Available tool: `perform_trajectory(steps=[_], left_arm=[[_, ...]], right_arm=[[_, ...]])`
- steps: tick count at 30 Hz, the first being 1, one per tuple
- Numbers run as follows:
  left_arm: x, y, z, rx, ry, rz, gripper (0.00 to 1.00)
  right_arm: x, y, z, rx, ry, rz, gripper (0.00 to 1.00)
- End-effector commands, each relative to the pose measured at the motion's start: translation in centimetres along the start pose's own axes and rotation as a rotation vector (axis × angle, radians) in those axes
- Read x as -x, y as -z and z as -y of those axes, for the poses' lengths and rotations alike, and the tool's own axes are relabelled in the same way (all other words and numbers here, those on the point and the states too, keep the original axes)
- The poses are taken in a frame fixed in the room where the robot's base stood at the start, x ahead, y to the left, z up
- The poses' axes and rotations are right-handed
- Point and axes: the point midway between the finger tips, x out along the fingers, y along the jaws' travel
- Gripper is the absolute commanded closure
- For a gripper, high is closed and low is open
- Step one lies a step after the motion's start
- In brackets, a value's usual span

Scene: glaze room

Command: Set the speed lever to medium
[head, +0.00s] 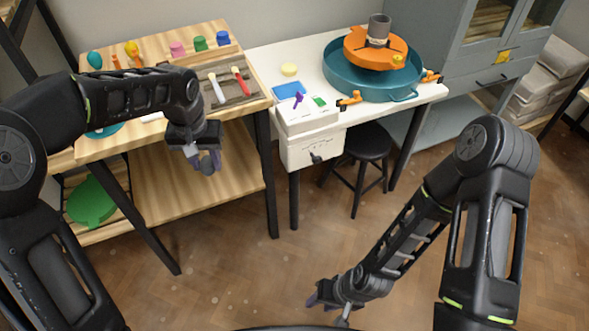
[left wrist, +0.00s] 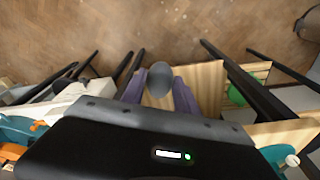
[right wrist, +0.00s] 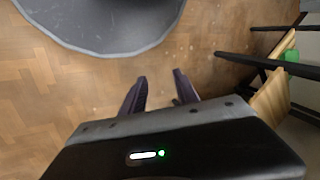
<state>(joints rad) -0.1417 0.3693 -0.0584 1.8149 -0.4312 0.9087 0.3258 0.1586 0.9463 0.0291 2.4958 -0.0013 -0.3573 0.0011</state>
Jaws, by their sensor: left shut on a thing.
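A white control box (head: 309,140) is fixed at the front left of the white wheel table. A small purple lever (head: 297,99) stands on its top beside a green patch, and a dark knob-like lever (head: 316,158) sits on its front face. I cannot tell which is the speed lever. My left gripper (head: 207,161) is left of the box, apart from it, in front of the wooden bench. In the left wrist view its fingers are shut on a grey rounded thing (left wrist: 159,79). My right gripper (head: 327,296) is low over the floor; its fingers (right wrist: 160,91) stand apart, empty.
The wheel table (head: 316,82) carries a teal basin (head: 345,79) with an orange wheel head, a blue sponge (head: 288,90) and a yellow piece. The wooden bench (head: 160,50) holds jars and tools. A black stool (head: 368,142) stands under the table. The floor in front is clear.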

Motion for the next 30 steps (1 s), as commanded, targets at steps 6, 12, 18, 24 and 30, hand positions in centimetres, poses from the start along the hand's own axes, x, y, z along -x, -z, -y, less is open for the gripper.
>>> perform_trajectory(steps=[6, 12, 18, 24, 30], left_arm=[[0.0, 0.0, 0.0, 0.0, 0.0, 0.0, 0.96], [-0.1, 0.0, 0.0, 0.0, 0.0, 0.0, 0.96], [-2.5, -0.3, 0.0, 0.0, 0.0, 0.0, 0.96], [-8.4, -1.0, 0.0, 0.0, 0.0, 0.0, 0.96], [-16.2, -2.0, 0.0, 0.0, 0.0, 0.0, 0.96]], right_arm=[[0.0, 0.0, 0.0, 0.0, 0.0, -0.001, 0.64], [-0.1, 0.1, -0.1, 0.001, 0.0, -0.003, 0.56], [-1.8, 2.6, -0.8, 0.03, 0.004, -0.07, 0.56], [-4.9, 9.4, -2.2, 0.118, 0.016, -0.261, 0.56], [-6.5, 18.9, -3.1, 0.253, 0.039, -0.549, 0.56]])
